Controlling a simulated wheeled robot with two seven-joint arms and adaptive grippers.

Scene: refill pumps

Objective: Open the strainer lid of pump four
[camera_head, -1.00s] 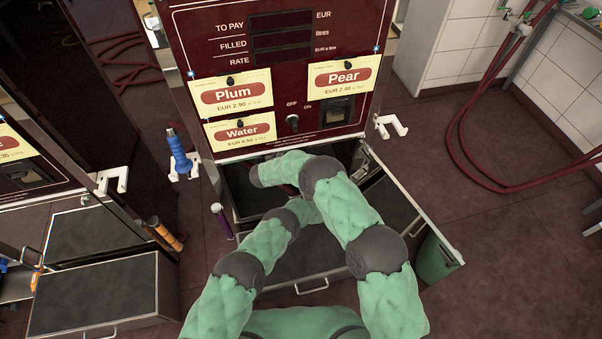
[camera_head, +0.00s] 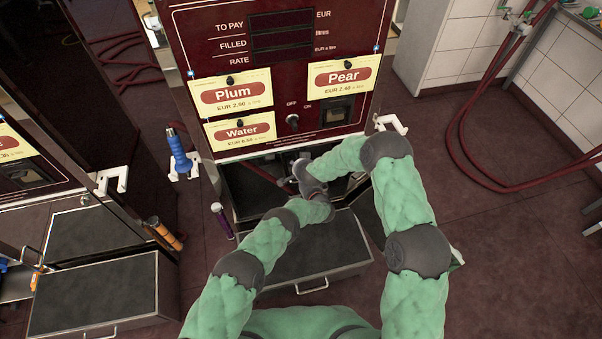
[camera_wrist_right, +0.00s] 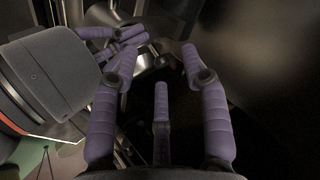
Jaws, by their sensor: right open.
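The pump (camera_head: 285,75) with Plum, Water and Pear signs stands in front of me, its lower cabinet open. Both my arms reach into the dark opening. In the right wrist view, my right gripper (camera_wrist_right: 158,80) is open and empty, with its purple fingers spread. Beyond its fingertips, the purple fingers of my left gripper (camera_wrist_right: 125,38) are close to shiny metal parts (camera_wrist_right: 150,57). I cannot tell whether the left fingers hold anything. The strainer lid cannot be made out for sure. In the head view my arms and the cabinet edge hide the parts inside.
A dark-topped step or drawer (camera_head: 310,255) with a handle sits below the opening. A blue-handled nozzle (camera_head: 179,152) and a purple tool (camera_head: 222,221) are at the left of the pump. Another pump (camera_head: 40,150) stands farther left. The floor (camera_head: 520,230) to the right is mostly clear.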

